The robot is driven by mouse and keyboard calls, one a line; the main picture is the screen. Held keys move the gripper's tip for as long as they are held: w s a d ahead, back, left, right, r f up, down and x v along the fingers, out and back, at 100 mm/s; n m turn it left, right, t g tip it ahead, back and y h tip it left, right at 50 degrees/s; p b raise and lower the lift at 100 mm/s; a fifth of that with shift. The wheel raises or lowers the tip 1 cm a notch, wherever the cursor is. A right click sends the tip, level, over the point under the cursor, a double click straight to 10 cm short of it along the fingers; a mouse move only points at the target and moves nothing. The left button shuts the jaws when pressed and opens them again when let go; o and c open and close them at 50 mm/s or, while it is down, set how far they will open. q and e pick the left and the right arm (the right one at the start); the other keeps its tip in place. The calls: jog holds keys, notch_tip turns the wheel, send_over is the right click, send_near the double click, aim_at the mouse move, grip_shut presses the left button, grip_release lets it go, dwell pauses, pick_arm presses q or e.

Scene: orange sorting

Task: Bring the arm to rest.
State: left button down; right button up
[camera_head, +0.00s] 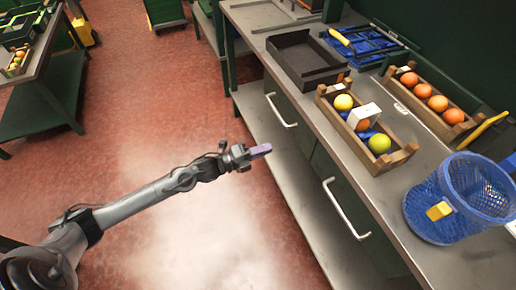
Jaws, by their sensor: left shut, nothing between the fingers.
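My left arm comes in from the lower left and stretches over the red floor. Its gripper (258,152) is shut and empty, in the air to the left of the workbench, touching nothing. My right gripper does not show.
A black tray (305,60) and a blue rack (362,45) stand farther back. Bench door handles (345,210) face the arm. The floor around the arm is open.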

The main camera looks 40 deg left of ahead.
pick_arm(q)
jog(key=s+d+r+n+y+p, duration=0.1)
jog(key=s+d+n+y+p, duration=0.3)
jog(key=s+d+n+p, duration=0.7)
jog(key=s+a+r+n+g+y, duration=0.1)
jog(key=s+a+n+g+y, duration=0.2)
jog(key=s+n+g, duration=0.45)
jog(key=s+a+r+n+g+y, duration=0.2)
jog(key=s+a+n+g, duration=0.15)
jog(key=s, duration=0.75)
notch_tip(320, 180, up, 36)
jog(key=d+p, duration=0.1)
jog(key=p, duration=3.5)
jog(key=shift+r+g, duration=0.2)
jog(key=shift+g, duration=0.1)
